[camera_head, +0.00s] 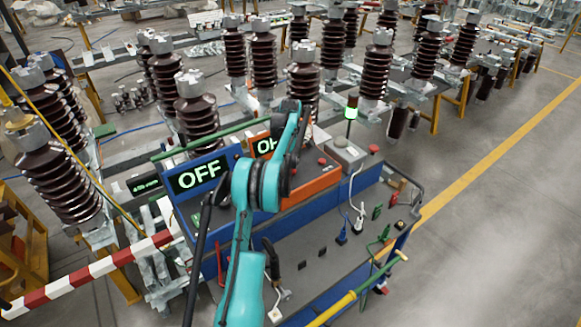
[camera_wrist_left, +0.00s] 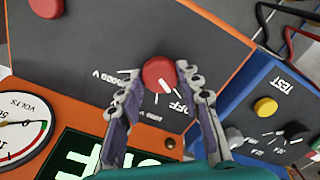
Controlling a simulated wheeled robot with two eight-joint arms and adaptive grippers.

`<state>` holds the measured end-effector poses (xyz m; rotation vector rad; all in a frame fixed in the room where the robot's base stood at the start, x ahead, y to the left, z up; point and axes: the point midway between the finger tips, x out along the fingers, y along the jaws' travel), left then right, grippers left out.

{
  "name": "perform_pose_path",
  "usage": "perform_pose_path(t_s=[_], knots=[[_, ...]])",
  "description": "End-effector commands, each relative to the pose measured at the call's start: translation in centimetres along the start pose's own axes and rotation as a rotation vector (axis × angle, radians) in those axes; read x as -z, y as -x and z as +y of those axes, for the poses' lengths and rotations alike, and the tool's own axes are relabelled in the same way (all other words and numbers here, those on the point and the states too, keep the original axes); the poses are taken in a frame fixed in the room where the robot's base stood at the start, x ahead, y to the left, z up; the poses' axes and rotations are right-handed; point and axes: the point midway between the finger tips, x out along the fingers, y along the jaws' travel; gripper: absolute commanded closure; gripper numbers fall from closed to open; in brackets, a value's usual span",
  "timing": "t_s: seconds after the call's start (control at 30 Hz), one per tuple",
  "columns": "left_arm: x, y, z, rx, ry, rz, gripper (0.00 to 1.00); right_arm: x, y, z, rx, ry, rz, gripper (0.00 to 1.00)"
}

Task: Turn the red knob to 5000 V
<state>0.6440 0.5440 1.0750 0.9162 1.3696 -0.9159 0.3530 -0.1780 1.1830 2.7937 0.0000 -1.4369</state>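The red knob (camera_wrist_left: 158,73) sits on the grey face of the orange-framed panel in the left wrist view. Its white mark points down toward the OFF label. Voltage labels are printed around it, partly hidden by the fingers. My left gripper (camera_wrist_left: 163,88) is open, one finger on each side of the knob; I cannot tell whether they touch it. In the head view my teal arm covers part of the orange panel (camera_head: 318,187), hiding the knob and the gripper. My right gripper is not in view.
A volts gauge (camera_wrist_left: 20,130) and a lit display (camera_wrist_left: 75,158) are beside the knob panel. Another red button (camera_wrist_left: 45,6) is at the top left. A blue panel (camera_wrist_left: 240,108) with a yellow button (camera_wrist_left: 265,106) adjoins. A lit OFF display (camera_head: 198,175) shows in the head view.

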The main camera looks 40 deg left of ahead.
Motion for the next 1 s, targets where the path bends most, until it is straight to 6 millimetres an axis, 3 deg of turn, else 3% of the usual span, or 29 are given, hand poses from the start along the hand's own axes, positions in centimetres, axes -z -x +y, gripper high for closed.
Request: perform_pose_path(t_s=[0.47,1.0], knots=[[-0.01,0.00,0.01,0.000,-0.119,0.000,0.94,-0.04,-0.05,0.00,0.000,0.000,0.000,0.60],[-0.02,0.02,0.05,0.000,-0.603,0.000,0.94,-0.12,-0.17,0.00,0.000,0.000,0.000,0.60]])
